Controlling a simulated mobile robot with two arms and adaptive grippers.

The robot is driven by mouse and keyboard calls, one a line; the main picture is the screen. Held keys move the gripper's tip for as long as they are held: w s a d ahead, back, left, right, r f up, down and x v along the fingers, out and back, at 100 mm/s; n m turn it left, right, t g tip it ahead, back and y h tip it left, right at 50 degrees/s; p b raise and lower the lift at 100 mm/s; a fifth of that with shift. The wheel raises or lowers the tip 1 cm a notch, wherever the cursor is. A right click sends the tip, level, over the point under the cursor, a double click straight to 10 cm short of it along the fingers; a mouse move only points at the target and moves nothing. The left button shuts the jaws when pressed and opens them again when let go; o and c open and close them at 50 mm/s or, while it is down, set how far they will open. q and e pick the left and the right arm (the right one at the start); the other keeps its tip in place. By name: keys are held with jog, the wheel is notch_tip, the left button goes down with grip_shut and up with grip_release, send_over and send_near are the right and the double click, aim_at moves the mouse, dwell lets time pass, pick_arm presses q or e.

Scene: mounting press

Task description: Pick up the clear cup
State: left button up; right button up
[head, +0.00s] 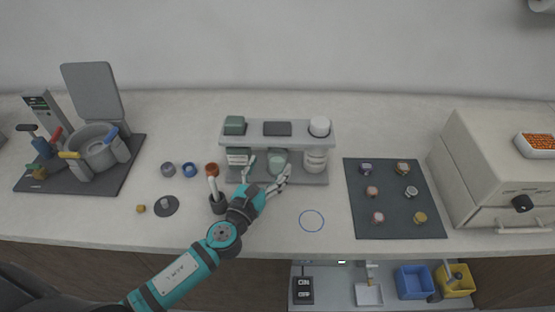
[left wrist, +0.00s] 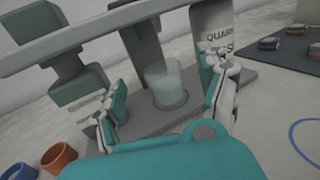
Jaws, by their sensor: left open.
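The clear cup (head: 277,162) stands on the lower level of a grey two-level shelf, under its upper board. In the left wrist view the cup (left wrist: 166,84) is translucent, pale green and upright. My left gripper (head: 268,168) is open, its fingers reaching in from the front toward the cup. In the left wrist view the left gripper (left wrist: 165,110) has one finger on each side of the cup, with gaps showing between fingers and cup. The jaws hold nothing. My right gripper is not in either view.
The shelf's upper board (head: 291,139) lies over the cup. A white labelled jar (head: 315,160) stands right of it, and a green box (head: 237,157) left. A dark holder with brushes (head: 217,203) stands close to my left arm. The counter around the blue circle (head: 311,220) is clear.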

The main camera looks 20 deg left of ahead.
aim_at(273, 163)
pick_arm(q)
jog(key=shift+w, duration=0.45)
jog(key=w, duration=0.3)
jog(key=w+f, duration=0.1)
jog(key=w, duration=0.1)
jog(key=shift+d, duration=0.35)
jog(key=shift+s+r, duration=0.1)
jog(key=shift+c, duration=0.5)
jog(key=c, duration=1.2)
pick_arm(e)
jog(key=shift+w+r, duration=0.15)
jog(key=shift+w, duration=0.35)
